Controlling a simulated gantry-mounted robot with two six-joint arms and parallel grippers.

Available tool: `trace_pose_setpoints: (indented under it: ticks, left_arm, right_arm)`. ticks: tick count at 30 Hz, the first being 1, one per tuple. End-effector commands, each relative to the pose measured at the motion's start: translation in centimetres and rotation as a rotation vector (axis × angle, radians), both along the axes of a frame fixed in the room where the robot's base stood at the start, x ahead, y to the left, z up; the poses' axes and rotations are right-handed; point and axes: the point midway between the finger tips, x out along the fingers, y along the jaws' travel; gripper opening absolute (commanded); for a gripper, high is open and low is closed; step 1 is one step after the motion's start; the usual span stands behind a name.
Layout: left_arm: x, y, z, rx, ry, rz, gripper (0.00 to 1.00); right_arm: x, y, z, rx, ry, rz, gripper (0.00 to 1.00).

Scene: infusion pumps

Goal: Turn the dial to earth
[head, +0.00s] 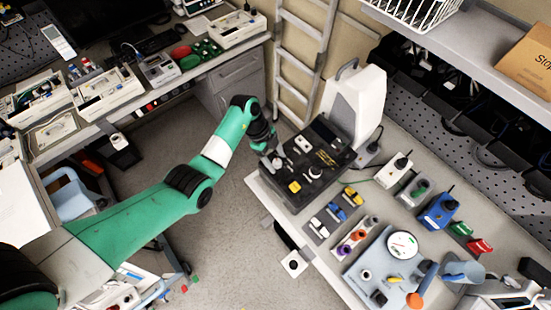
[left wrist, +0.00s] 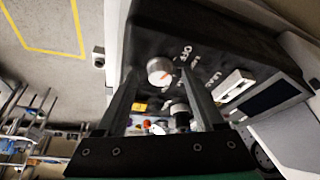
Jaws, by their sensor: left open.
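My left gripper (head: 271,149) is open over the device's left end. In the left wrist view its fingers (left wrist: 157,78) stand either side of the dial; contact cannot be told. My right gripper is not in view.
The device also carries a yellow knob (head: 294,187), a black knob (left wrist: 180,112) and a white switch (left wrist: 234,86). A white box (head: 353,103) stands behind it. Coloured clamps and connectors lie on the bench to the right. Open floor (head: 228,230) lies left of the bench.

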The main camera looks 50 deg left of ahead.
Motion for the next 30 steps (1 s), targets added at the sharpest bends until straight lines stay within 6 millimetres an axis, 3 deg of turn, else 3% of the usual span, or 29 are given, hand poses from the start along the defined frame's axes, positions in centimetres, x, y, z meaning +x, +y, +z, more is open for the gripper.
trace_pose_setpoints:
  ticks: [4,16,30]
  left_arm:
    - [-0.01,0.00,0.04,0.000,0.000,0.000,0.70]
    - [-0.03,0.01,0.06,0.000,0.001,0.000,0.00]
    - [0.04,0.03,0.10,-0.002,0.002,-0.070,0.00]
  right_arm:
    - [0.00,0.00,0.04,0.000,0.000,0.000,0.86]
    - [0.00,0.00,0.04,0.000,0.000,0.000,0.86]
    - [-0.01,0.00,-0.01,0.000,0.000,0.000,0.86]
